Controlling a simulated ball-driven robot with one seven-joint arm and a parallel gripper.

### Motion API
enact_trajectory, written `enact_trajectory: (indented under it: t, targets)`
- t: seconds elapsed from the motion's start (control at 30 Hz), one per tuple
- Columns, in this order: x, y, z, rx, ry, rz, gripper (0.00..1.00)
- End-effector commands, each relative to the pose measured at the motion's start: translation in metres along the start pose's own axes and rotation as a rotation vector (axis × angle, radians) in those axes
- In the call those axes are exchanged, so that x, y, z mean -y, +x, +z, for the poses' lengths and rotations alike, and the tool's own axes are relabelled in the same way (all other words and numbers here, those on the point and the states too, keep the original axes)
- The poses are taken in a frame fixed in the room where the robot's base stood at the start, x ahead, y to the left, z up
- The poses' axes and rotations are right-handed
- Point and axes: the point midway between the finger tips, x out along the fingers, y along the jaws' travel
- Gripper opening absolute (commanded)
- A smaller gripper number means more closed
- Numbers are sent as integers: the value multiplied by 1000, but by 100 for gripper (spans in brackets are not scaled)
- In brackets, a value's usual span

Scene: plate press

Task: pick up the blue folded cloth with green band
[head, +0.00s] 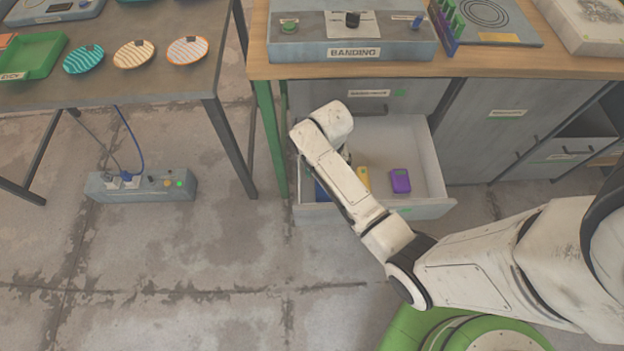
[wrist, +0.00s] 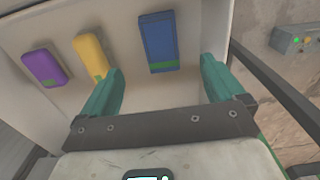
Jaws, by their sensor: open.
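The blue folded cloth with a green band (wrist: 158,38) lies in the open drawer (head: 436,208). In the wrist view it is at the top middle, its green band at the end nearer my gripper. In the head view only a blue sliver (head: 320,192) shows beside my arm. My gripper (wrist: 163,75) is open and empty, its two teal fingers apart with the cloth ahead of the gap between them. Neither finger visibly touches it. In the head view my gripper is hidden behind my arm.
A yellow item (wrist: 90,53) and a purple item (wrist: 45,68) lie beside the cloth; the yellow one is close to a finger. The drawer walls surround them. The workbench top (head: 470,67) overhangs the drawer's back. A power strip (head: 142,186) lies on the floor.

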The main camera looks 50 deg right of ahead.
Motion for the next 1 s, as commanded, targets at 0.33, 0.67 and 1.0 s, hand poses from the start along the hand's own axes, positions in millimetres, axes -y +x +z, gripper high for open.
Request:
enact_trajectory:
  t: [0.33,0.67,1.0]
  targets:
    - [0,46,-2,3,12,1,96]
    - [-1,71,-5,2,11,1,96]
    - [-2,108,-9,2,11,0,96]
